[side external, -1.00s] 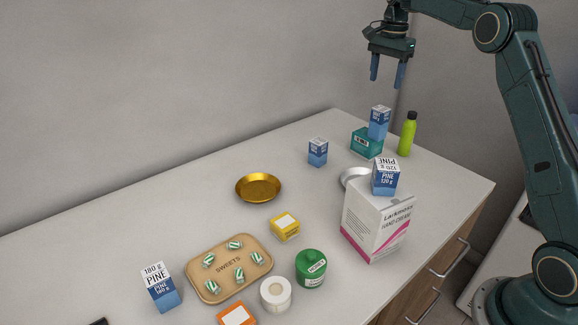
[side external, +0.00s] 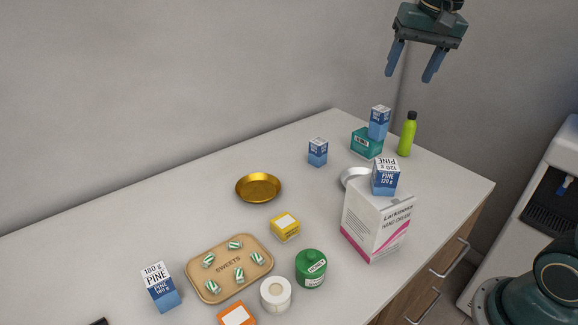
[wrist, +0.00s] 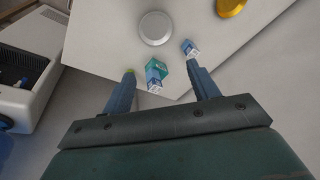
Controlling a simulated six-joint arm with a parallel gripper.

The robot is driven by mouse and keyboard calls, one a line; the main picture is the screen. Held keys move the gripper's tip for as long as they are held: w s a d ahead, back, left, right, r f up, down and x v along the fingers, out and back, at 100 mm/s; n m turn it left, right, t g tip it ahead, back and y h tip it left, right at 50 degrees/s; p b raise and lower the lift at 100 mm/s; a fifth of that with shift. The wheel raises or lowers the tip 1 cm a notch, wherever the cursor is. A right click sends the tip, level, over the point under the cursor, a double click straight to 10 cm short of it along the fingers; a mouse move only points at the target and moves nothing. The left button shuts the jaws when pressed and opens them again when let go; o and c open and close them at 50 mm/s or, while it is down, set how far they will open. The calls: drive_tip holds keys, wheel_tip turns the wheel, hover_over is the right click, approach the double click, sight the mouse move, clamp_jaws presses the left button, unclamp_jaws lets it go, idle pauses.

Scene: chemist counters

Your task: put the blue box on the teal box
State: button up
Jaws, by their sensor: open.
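A blue and white box (side external: 379,123) stands upright on the teal box (side external: 362,145) near the counter's back corner. Both also show in the wrist view, the blue box (wrist: 155,76) over the teal box (wrist: 164,66). Other blue boxes are a small one (side external: 317,152) standing on the counter to the left, one (side external: 385,177) on top of a white carton, and a larger one (side external: 161,288) at the front left. My gripper (side external: 409,76) is open and empty, fingers pointing down, high above the counter's back end. It also shows in the wrist view (wrist: 161,70).
A lime bottle (side external: 407,134) stands right of the teal box. The white carton (side external: 376,225) and a silver dish (side external: 353,178) are in front. A gold bowl (side external: 258,187), yellow box (side external: 285,227), green jar (side external: 311,268) and sweets tray (side external: 207,291) are farther left.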

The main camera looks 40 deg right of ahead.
drive_tip(key=s+a+f+n+t, duration=0.1)
drive_tip(key=s+a+f+n, duration=0.2)
drive_tip(key=s, duration=0.6)
drive_tip(key=s+a+f+n+t, duration=0.1)
drive_tip(key=s+a+f+n, duration=0.3)
drive_tip(key=s, duration=0.5)
drive_tip(key=shift+s+a+f+n+y, duration=0.35)
drive_tip(key=shift+f+n, duration=0.15)
drive_tip(key=shift+f, duration=0.3)
